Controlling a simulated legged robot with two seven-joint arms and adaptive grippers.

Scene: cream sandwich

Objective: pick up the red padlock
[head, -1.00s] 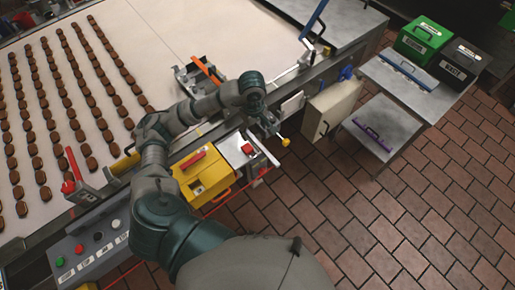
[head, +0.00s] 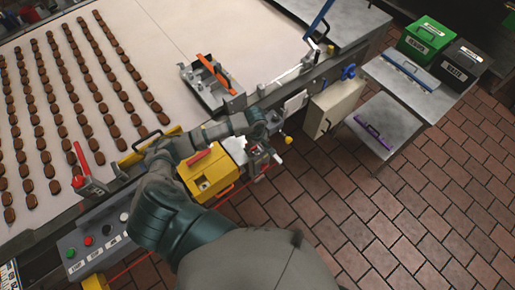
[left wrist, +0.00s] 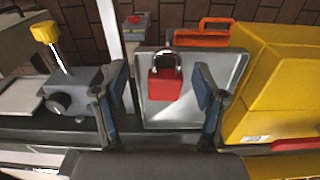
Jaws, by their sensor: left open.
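The red padlock (left wrist: 165,84) shows in the left wrist view, with its silver shackle upward. It sits in a shallow pale metal tray (left wrist: 222,66). My left gripper (left wrist: 161,76) is open, with one blue-padded finger on each side of the padlock in the picture. A gap shows between the padlock and each finger, and I cannot tell the depth between them. My right gripper is not in view.
The yellow box (head: 208,175) stands close beside the tray; it fills the right of the left wrist view (left wrist: 275,80). A yellow-knobbed valve (left wrist: 46,32) is on the other side. A conveyor (head: 165,50) carries several rows of brown sandwiches. Brick floor (head: 400,220) is clear at right.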

